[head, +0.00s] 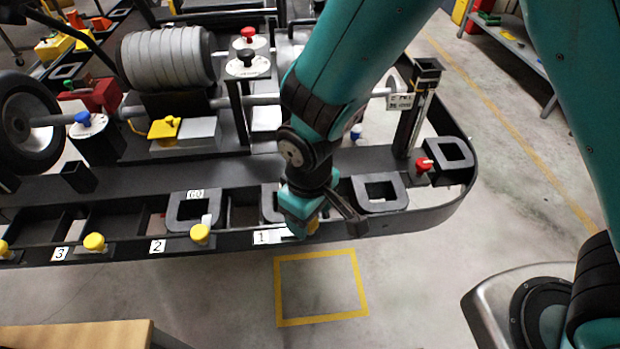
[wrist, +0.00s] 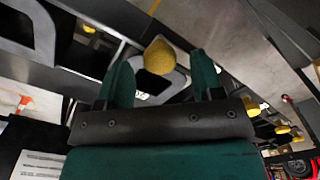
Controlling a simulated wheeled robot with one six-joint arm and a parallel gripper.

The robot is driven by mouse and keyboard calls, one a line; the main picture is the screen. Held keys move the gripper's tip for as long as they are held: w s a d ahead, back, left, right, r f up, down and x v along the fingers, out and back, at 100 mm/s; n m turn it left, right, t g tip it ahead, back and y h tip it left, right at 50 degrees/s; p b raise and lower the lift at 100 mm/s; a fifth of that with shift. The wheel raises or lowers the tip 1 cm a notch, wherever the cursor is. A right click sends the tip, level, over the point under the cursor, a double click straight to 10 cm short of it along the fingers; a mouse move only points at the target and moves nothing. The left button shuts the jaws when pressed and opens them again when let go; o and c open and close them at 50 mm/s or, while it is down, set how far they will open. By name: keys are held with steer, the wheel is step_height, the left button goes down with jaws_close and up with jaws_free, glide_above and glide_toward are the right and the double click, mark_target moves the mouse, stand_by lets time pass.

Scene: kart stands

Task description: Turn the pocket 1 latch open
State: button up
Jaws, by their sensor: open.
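The pocket 1 latch has a yellow knob (head: 313,227) on the kart stand's front rail, right of the white label 1 (head: 263,237). My gripper (head: 305,229) is down at this knob and hides most of it in the head view. In the wrist view the knob (wrist: 158,54) lies between the tips of my two green fingers (wrist: 161,66). The fingers are apart, with a visible gap on each side of the knob. The latch's lever and how far it is turned are hidden.
Similar yellow knobs stand beside label 2 (head: 157,246) and label 3 (head: 60,254). Black square frames (head: 380,194) lie along the rail near my gripper. A post with a sign (head: 408,125) rises behind to the right. The floor in front, with a yellow square (head: 320,322), is clear.

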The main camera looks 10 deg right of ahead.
step_height(320, 180, up, 16)
stand_by(0.3)
steer(key=shift+d+r, duration=0.1)
